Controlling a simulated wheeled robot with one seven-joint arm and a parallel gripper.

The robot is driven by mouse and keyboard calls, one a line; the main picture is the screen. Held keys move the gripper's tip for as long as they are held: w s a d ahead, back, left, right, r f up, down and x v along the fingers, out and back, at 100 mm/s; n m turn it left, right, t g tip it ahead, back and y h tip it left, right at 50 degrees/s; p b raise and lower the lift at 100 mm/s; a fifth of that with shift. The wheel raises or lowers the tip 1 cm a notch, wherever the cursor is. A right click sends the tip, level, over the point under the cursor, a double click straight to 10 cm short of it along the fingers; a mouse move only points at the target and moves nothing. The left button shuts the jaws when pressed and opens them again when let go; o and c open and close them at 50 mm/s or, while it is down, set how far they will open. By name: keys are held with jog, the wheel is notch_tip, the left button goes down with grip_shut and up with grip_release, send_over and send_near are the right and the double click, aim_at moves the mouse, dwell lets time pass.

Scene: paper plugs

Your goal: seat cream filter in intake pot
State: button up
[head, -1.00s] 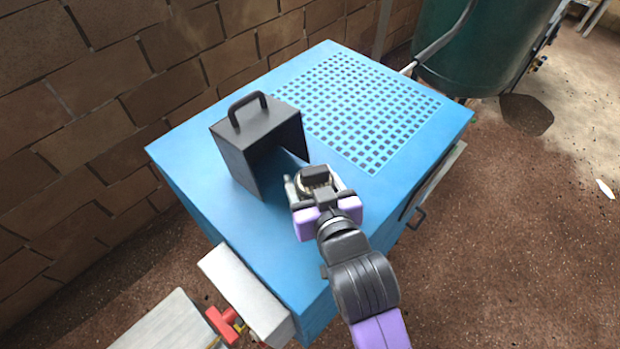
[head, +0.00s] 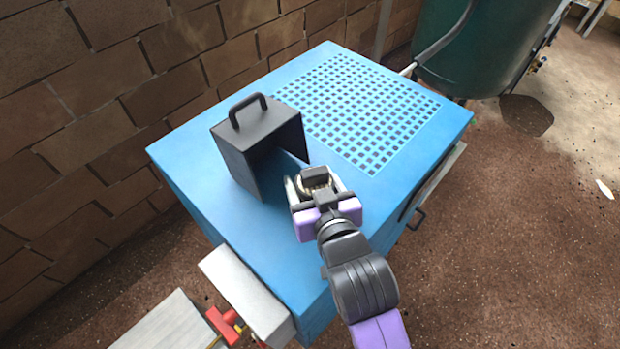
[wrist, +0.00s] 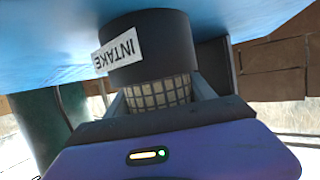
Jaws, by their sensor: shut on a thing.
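The cream filter (wrist: 157,93), with a grid pattern on its side, is between the fingers of my gripper (head: 315,180). My gripper is shut on it. The wrist view is upside down. There, the dark round intake pot (wrist: 152,45) with a white INTAKE label stands on the blue top. The filter is in line with the pot's mouth, and its far end is hidden by the pot's rim. I cannot tell how deep it sits. In the head view, my gripper hides most of the pot.
A black open-fronted hood (head: 238,150) with a handle stands close to the left of my gripper on the blue box (head: 265,240). A grid of square holes (head: 365,110) fills the back right of the top. A brick wall (head: 100,90) stands behind.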

aim_at(310, 179)
jog(key=o, duration=1.5)
jog(key=shift+d+f, duration=0.2)
jog(key=shift+f, duration=0.25)
jog(key=shift+d+f, duration=0.2)
jog(key=shift+f, duration=0.25)
jog(key=shift+s+a, duration=0.1)
jog(key=shift+a, duration=0.05)
jog(key=shift+s+a, duration=0.15)
jog(key=shift+a, duration=0.15)
jog(key=shift+s, duration=0.1)
jog(key=shift+s+r, duration=0.1)
jog(key=shift+s, duration=0.15)
jog(key=v, duration=0.2)
jog(key=r+b+v, duration=0.1)
jog(key=v, duration=0.3)
jog(key=shift+w+d+r, duration=0.15)
jog(key=shift+d+r, duration=0.05)
jog(key=shift+d, duration=0.15)
jog(key=shift+s+d+r, duration=0.25)
jog(key=shift+s+r, duration=0.05)
jog(key=shift+r, duration=0.05)
